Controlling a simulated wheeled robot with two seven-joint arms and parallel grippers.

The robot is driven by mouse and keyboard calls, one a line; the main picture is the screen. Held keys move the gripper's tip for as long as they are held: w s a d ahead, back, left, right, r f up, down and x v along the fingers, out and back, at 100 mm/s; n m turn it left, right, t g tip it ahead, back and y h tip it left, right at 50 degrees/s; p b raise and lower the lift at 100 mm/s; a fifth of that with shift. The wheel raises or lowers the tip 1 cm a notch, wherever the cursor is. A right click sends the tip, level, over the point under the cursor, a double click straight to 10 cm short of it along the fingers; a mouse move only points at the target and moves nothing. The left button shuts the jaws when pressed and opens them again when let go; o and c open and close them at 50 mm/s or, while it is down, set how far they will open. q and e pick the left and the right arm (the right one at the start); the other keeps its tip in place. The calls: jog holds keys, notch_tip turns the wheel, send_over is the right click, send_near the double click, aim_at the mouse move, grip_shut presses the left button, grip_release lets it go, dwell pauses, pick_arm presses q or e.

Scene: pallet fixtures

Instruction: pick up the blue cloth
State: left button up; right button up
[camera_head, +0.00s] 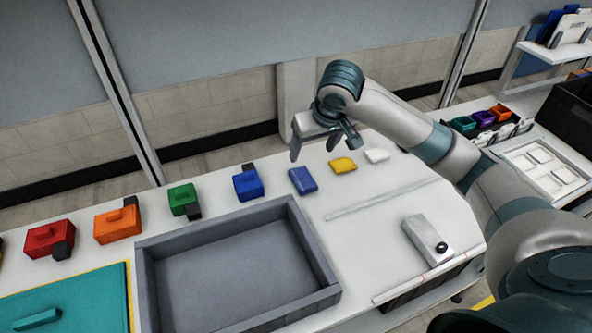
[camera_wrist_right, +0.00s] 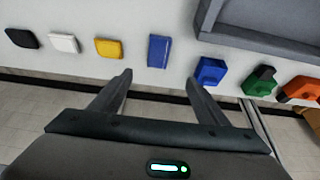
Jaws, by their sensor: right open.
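The blue cloth (camera_head: 302,180) is a small flat folded rectangle on the white table, between a blue block and a yellow cloth. It also shows in the right wrist view (camera_wrist_right: 159,51), just beyond the fingertips and centred between them. My right gripper (camera_head: 324,150) is open and empty, its fingers spread, above the table's far edge near the blue cloth. The right wrist view shows both fingers (camera_wrist_right: 160,78) apart with nothing between them. My left gripper is not in view.
A blue block (camera_head: 248,184), green block (camera_head: 183,198), orange block (camera_head: 117,224) and red block (camera_head: 49,238) line the far side to the left. The yellow cloth (camera_head: 343,165) and a white one (camera_head: 377,155) lie to the right. A grey tray (camera_head: 318,262) stands in front.

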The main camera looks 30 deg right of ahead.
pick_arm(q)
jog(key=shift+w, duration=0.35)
pick_arm(e)
jog(key=shift+w+r, duration=0.2)
jog(key=shift+w, duration=0.1)
pick_arm(q)
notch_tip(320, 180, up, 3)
jog(key=p, duration=0.3)
pick_arm(e)
send_over(302, 175)
jog(key=s, duration=0.2)
jog(key=f, duration=1.1)
jog(key=shift+s+a+f, duration=0.2)
jog(key=shift+a, duration=0.15)
jog(key=shift+w+d+f+p, duration=0.1)
jog(key=shift+w+f+p, duration=0.15)
jog(key=shift+f+p, duration=0.25)
jog(key=p+x, duration=0.1)
jog(key=x, duration=0.2)
jog(key=shift+d+r, duration=0.1)
jog(key=shift+w+f, duration=0.2)
jog(key=shift+f, duration=0.35)
pick_arm(q)
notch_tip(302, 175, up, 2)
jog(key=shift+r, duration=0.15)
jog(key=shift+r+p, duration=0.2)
jog(key=shift+p, duration=0.15)
pick_arm(e)
jog(key=shift+f, duration=0.1)
